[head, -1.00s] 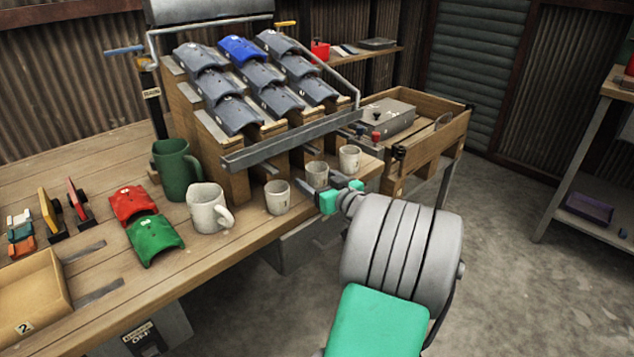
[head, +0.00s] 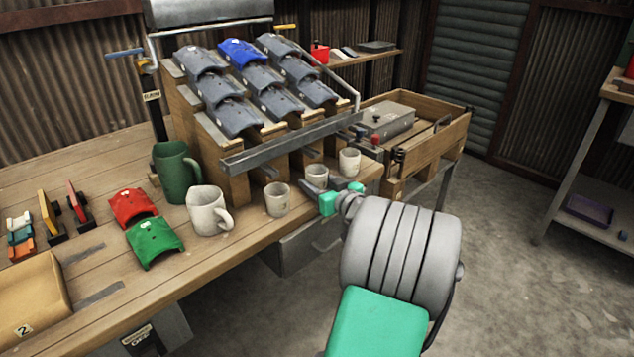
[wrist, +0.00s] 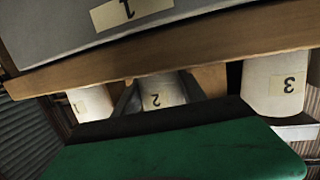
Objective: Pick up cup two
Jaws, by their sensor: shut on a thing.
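Cup two (head: 316,174) is a small pale cup, the middle one of three in a row along the bench's front edge. In the wrist view cup two (wrist: 163,91) shows its "2" label between my two fingers. My gripper (head: 321,185), with green pads, is shut on the cup from the front side, around its body. Its lower part is partly hidden by the fingers in the head view. I cannot tell whether it is clear of the bench.
A cup labelled 3 (wrist: 273,86) and another small cup (wrist: 90,102) stand close on either side. A large white mug (head: 206,212) and a green mug (head: 174,172) stand to the left. A metal rail (head: 290,140) and rack of grey curved pieces rise behind.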

